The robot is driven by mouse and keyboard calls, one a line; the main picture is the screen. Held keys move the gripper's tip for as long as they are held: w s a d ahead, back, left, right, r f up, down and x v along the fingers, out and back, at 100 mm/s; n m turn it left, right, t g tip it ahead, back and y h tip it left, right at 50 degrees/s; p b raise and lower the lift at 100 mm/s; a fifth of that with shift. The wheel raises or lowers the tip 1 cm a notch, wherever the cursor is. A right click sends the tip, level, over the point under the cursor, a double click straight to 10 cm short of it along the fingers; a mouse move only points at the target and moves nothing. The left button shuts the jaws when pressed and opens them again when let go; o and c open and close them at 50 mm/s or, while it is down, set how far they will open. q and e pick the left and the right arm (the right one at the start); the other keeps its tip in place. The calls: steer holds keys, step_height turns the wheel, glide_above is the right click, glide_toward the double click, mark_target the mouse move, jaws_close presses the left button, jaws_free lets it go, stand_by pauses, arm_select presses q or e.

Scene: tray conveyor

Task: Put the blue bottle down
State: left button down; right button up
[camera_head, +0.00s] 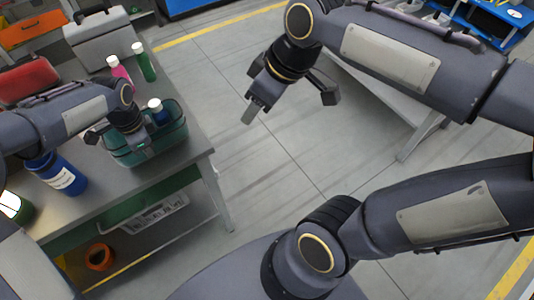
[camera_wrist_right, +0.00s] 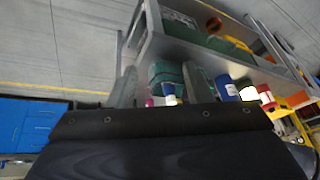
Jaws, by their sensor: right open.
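A small blue bottle (camera_head: 161,117) with a white cap stands in or at the teal basket (camera_head: 150,154) on the left table. A larger blue bottle (camera_head: 65,177) with a white label is on the table near its front. My left gripper (camera_head: 120,140) is over the basket, beside the small bottle; its fingers are mostly hidden, so its grip is unclear. My right gripper (camera_head: 290,106) is open and empty above the floor, right of the table. The right wrist view shows the basket (camera_wrist_right: 165,72) between its fingers in the distance.
A pink bottle (camera_head: 119,69) and a green bottle (camera_head: 144,63) stand behind the basket. A grey case (camera_head: 98,42) and a red case (camera_head: 27,82) are at the back left. An orange ring (camera_head: 100,257) lies on the lower shelf. Floor between the tables is clear.

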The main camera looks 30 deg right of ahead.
steer(key=s+f+m+t, duration=0.1)
steer(key=s+f+m, duration=0.5)
steer(key=s, duration=0.3)
steer(key=shift+a+f+m+t, duration=0.4)
steer(key=shift+m, duration=0.4)
arm_select(q)
steer(key=c, duration=2.1)
jaws_free()
steer(key=o, duration=0.5)
steer(key=shift+o, duration=0.2)
steer(key=shift+r, duration=0.15)
